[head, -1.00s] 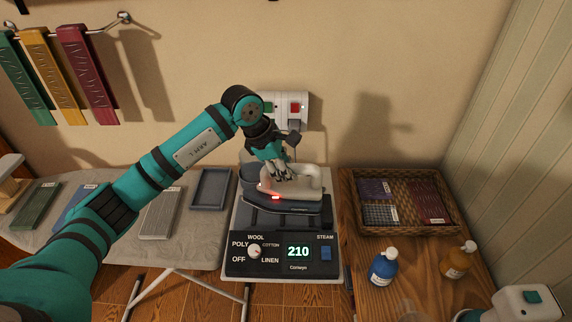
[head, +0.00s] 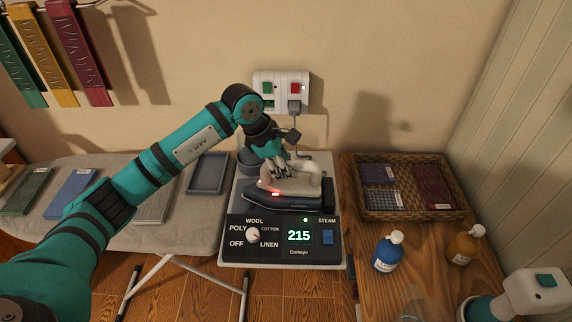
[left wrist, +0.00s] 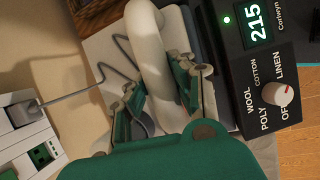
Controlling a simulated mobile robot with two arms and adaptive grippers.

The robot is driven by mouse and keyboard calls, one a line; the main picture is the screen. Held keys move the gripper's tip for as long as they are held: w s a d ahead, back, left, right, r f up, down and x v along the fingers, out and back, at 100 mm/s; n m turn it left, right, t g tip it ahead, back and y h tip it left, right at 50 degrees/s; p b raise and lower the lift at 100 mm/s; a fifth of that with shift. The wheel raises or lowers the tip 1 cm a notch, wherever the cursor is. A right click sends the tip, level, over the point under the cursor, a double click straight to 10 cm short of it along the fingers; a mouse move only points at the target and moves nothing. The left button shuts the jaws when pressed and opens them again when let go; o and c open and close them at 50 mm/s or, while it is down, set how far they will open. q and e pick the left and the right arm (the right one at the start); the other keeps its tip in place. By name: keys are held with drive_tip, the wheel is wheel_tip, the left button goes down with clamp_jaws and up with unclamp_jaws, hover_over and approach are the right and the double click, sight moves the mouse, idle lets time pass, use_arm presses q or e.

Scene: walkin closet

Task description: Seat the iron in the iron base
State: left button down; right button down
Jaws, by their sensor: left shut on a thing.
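The iron (head: 290,187), with a cream body and handle, dark lower part and a small red light, rests low at the iron base (head: 333,256), roughly level. The base has a dark front panel with a dial, a display reading 215 and a lit green lamp. No clear gap shows between iron and base, but the iron hides the contact from above. My left gripper (head: 280,171) is shut on the iron's handle; the left wrist view shows the handle (left wrist: 152,55) between its fingers (left wrist: 160,92). My right gripper is not in view.
A wall socket (head: 268,80) with a grey plug and cord is behind the base. Left is the ironing board (head: 190,229) with a grey tray (head: 207,174). Right are a wicker basket (head: 403,213), a blue bottle (head: 386,255) and an amber bottle (head: 464,246) on the wooden top.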

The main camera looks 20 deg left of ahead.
use_arm(q)
drive_tip(key=shift+r, duration=0.2)
drive_tip(key=shift+w+f, duration=0.1)
idle(0.4)
drive_tip(key=c, duration=1)
unclamp_jaws()
drive_tip(key=shift+c, duration=0.2)
drive_tip(key=shift+s+f, duration=0.2)
drive_tip(key=shift+f, duration=0.05)
drive_tip(key=v, duration=1.2)
drive_tip(key=shift+r, duration=0.15)
